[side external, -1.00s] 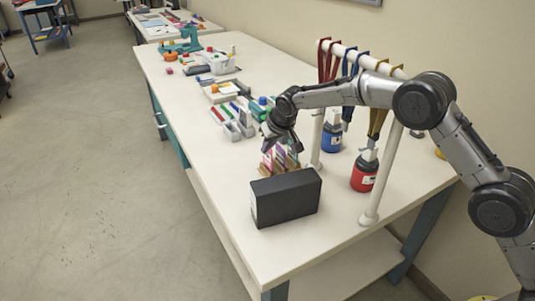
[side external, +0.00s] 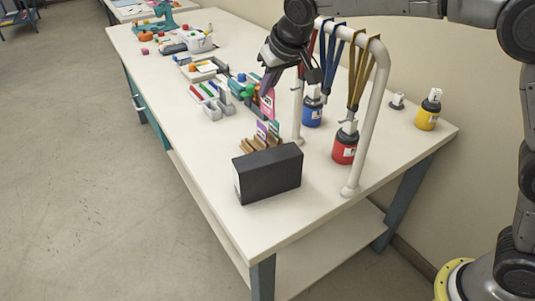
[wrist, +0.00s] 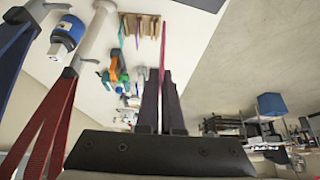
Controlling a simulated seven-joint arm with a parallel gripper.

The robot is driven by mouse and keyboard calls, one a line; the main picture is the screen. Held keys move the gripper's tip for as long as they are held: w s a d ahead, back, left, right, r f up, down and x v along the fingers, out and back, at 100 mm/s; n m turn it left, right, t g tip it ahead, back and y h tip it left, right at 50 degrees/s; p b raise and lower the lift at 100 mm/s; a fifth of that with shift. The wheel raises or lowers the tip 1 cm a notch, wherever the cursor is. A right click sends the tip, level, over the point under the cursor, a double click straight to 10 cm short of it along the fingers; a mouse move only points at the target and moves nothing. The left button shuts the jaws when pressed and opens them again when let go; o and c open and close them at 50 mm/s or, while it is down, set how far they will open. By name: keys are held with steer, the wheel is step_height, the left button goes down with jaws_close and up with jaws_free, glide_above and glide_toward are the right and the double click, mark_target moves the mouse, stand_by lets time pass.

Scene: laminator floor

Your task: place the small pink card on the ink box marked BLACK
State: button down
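The small pink card (side external: 267,105) hangs upright below my gripper (side external: 266,90), above the table and apart from the rack. In the wrist view the card shows edge-on as a thin pink strip (wrist: 162,48) between the fingertips of my gripper (wrist: 161,76), which is shut on it. A black box (side external: 268,176) with a pale label on its left end lies on the table nearer the camera. I cannot read its marking. The top of the box is bare. The wrist view does not clearly show the box.
A wooden rack (side external: 259,143) with other cards stands just behind the box. A white rail (side external: 367,120) with hanging lanyards stands to the right, near a red bottle (side external: 344,147) and a blue bottle (side external: 312,110). A grey tray (side external: 213,103) with markers lies left.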

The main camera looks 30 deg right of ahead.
steer(key=s+d+r, duration=0.1)
steer(key=s+r, duration=0.1)
steer(key=s, duration=0.6)
steer(key=s+d+r, duration=0.1)
steer(key=s+r, duration=0.2)
steer(key=s, duration=0.5)
glide_above(268, 156)
steer(key=shift+f, duration=6.7)
steer(key=shift+f, duration=0.1)
steer(key=c, duration=1.1)
jaws_free()
